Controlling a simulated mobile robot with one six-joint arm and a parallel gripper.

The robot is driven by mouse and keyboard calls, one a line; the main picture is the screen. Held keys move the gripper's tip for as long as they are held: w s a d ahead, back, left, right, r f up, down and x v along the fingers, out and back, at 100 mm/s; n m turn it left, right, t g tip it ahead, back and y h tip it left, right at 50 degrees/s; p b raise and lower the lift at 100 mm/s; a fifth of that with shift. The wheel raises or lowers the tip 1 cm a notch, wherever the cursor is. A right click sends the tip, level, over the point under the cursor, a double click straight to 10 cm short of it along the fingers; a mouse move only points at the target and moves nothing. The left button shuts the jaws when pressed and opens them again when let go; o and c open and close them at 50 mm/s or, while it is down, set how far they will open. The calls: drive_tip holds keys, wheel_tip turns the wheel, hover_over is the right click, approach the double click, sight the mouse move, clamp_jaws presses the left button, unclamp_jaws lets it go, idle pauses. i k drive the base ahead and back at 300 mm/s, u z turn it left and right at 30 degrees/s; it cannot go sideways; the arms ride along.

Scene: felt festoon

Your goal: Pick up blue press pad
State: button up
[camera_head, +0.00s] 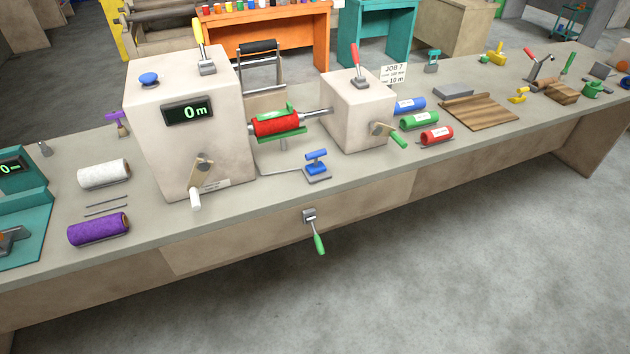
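A small blue pad (316,163) with a T-shaped top sits on a grey base (317,175) near the front edge of the bench, between the two beige machine boxes. It looks like the blue press pad. A thin grey rod or cable runs left from its base. My gripper is not in view.
The large box (190,130) and smaller box (357,110) flank a red spool (277,123). A crank (196,198) and a green-handled lever (318,242) stick out at the front. Colored rolls (436,136) lie right.

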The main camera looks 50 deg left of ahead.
sight(318, 167)
drive_tip(key=k, duration=1.2)
drive_tip(key=z, duration=1.45)
drive_tip(key=k, duration=0.15)
drive_tip(key=u, duration=3.75)
drive_tip(key=i, duration=1)
